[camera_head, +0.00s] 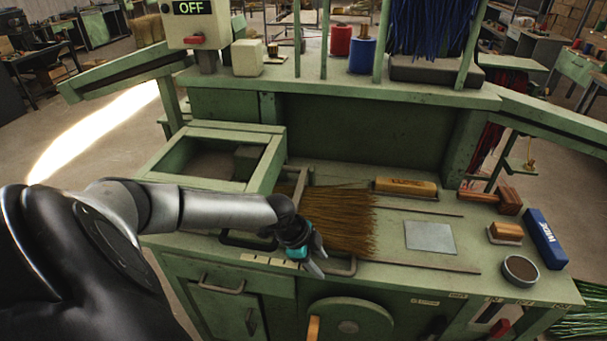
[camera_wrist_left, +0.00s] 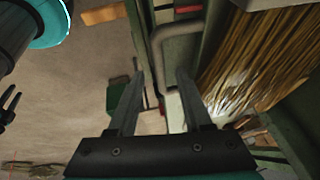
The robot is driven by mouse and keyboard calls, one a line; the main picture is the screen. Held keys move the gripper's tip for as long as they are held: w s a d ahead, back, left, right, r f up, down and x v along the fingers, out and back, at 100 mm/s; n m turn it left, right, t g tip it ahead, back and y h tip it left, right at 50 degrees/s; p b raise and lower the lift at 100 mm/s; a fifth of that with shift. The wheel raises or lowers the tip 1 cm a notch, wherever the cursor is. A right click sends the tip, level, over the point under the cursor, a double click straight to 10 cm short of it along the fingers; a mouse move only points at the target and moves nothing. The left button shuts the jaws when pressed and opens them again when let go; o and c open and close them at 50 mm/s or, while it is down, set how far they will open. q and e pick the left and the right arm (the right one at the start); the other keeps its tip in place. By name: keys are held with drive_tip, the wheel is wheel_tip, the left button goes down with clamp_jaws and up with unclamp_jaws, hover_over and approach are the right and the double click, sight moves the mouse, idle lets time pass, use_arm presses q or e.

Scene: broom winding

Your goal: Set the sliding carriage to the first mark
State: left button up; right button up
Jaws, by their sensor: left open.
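A bundle of brown bristles (camera_head: 345,220) lies on the green bench, its left end by a green open frame (camera_head: 180,178). I cannot tell for certain which part is the sliding carriage. My right gripper is not in view.
A grey plate (camera_head: 430,237), wooden block (camera_head: 406,187), round tin (camera_head: 520,270), brush (camera_head: 506,232) and blue box (camera_head: 545,238) lie to the right on the bench. A wheel (camera_head: 350,322) is on its front. A box marked OFF (camera_head: 193,22) stands at the back left.

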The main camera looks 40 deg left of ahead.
use_arm(q)
drive_tip(key=p+v, duration=0.1)
drive_tip(key=v, duration=1.2)
drive_tip(key=shift+d, duration=0.1)
